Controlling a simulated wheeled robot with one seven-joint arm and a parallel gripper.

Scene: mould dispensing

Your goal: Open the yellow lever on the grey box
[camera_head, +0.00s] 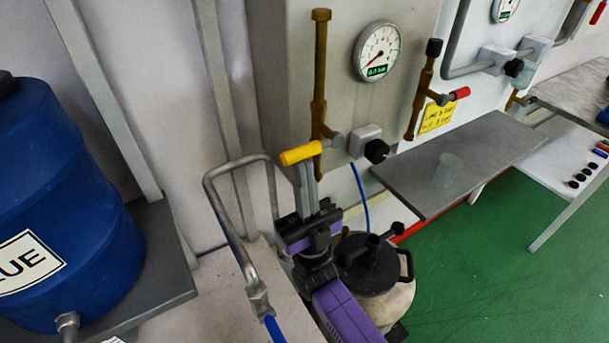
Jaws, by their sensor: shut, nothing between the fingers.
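The grey box (280,60) stands against the wall in the upper middle. A brass pipe (319,70) runs down its front. The yellow lever (300,153) sits at the pipe's lower end, and its grip points left. My gripper (305,180) is just under the lever, its grey fingers upright and close together. The fingertips look close to or touching the lever's underside; I cannot tell which. The fingers are shut with nothing between them. My purple arm (343,310) comes up from the bottom.
A bent metal pipe (222,215) stands left of my gripper. A black-lidded vessel (375,266) is close on the right. A blue barrel (65,190) is at far left, and a grey shelf (460,155) at right. A gauge (378,50) and red lever (460,93) are above. Green floor is open at lower right.

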